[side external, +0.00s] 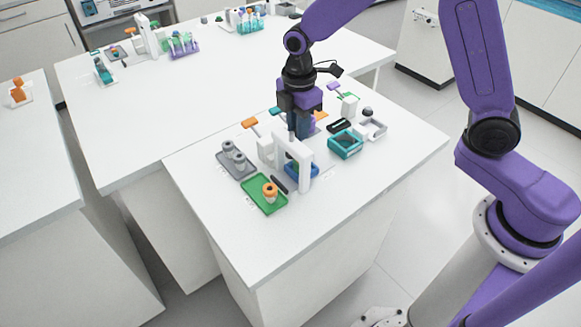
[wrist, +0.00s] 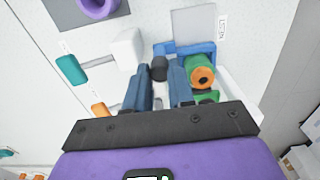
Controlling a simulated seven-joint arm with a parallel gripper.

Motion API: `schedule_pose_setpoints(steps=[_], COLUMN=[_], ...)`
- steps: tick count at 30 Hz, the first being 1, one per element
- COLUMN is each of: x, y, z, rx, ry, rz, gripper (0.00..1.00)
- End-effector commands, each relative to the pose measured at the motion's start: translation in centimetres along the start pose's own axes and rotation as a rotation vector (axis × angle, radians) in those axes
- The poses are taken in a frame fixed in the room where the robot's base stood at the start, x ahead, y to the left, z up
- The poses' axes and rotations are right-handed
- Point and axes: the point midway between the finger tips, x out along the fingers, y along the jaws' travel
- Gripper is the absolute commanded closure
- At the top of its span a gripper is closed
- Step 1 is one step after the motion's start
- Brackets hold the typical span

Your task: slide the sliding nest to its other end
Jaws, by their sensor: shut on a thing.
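The blue sliding nest (side external: 301,170) sits low under a white arch (side external: 304,160) in the side external view. In the wrist view its blue body (wrist: 186,49) shows just beyond the fingertips. My gripper (side external: 298,134) points down behind the arch, which hides part of its tips. In the wrist view my gripper (wrist: 159,78) is shut on a dark round knob (wrist: 158,67) beside the blue body; how the two join is hard to see.
A grey tray (side external: 231,167) with grey pieces is left of the arch. A teal box (side external: 346,146) and a pale tray (side external: 374,130) stand to the right. Orange (side external: 250,123) and purple handles surround the fixture. The table's front is clear.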

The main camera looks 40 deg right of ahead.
Motion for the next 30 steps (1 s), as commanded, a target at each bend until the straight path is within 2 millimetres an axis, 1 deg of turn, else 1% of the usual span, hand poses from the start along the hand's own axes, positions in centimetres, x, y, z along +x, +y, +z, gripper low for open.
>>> schedule_pose_setpoints(steps=[25, 26, 27, 30], x=[-0.1, -0.1, -0.1, -0.1], y=[0.1, 0.1, 0.1, 0.1], z=[4.3, 4.4, 4.3, 4.3], rx=[0.002, 0.002, 0.001, 0.001], ry=[0.000, 0.001, 0.001, 0.000], rz=[0.002, 0.002, 0.002, 0.002], gripper=[0.99, 0.74, 0.65, 0.65])
